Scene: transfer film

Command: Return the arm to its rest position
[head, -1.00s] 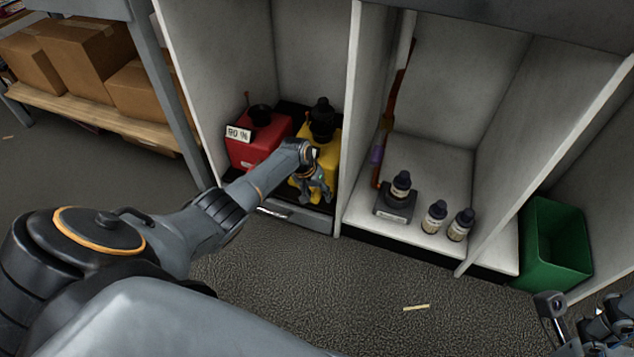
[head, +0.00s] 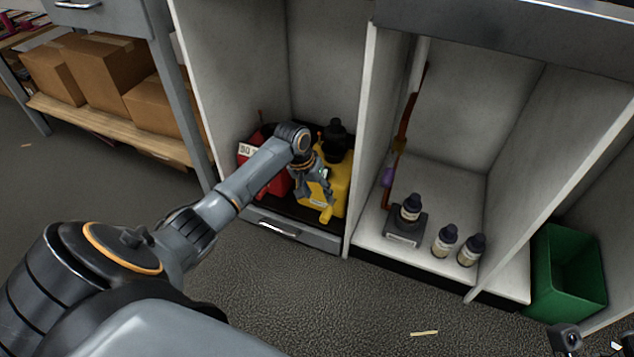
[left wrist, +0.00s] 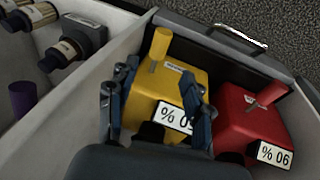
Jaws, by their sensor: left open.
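My left gripper (head: 322,200) is open and empty in front of the yellow container (head: 336,182), in the left cabinet bay. My left arm reaches in from the left and partly hides the red container (head: 272,183). The red container also shows in the left wrist view (left wrist: 240,125). Of my right arm only a small part shows at the bottom right corner.
Vertical cabinet panels (head: 365,130) flank the left bay. The middle bay holds a small device with a bottle (head: 406,222) and two more bottles (head: 458,247). A green bin (head: 565,275) stands at right. Cardboard boxes (head: 110,75) sit on a shelf at left.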

